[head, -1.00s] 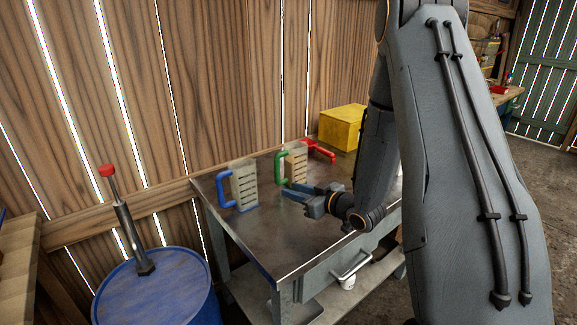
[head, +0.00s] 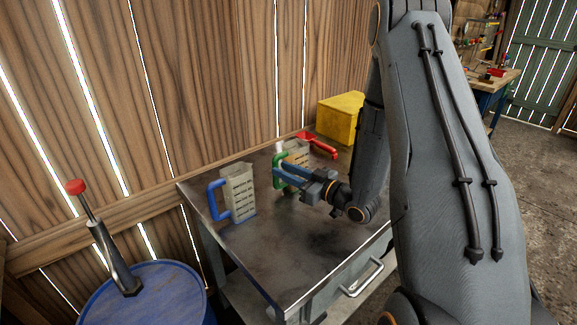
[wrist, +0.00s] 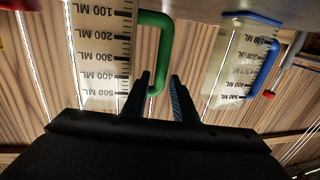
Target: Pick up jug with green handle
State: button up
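The jug with green handle (head: 297,152) stands on the metal table, partly hidden behind my gripper in the head view. Its green handle (head: 279,166) faces left. In the wrist view, which looks upside down, the jug's clear scaled body (wrist: 102,50) is left of the green handle (wrist: 163,45). My gripper (head: 284,175) is at the handle in the head view. In the wrist view my gripper (wrist: 161,76) has its fingers apart, with the handle's lower end showing between them. I cannot tell whether a finger touches it.
A jug with blue handle (head: 238,190) stands to the left on the table (head: 290,240). A red-handled jug (head: 318,145) and a yellow box (head: 340,116) are behind. A blue barrel (head: 150,295) with a red-topped pump stands front left. The wooden wall is close behind the table.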

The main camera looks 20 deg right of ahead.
jog(key=p+x, duration=0.2)
jog(key=x, duration=0.6)
jog(key=shift+p, duration=0.3)
grip_shut()
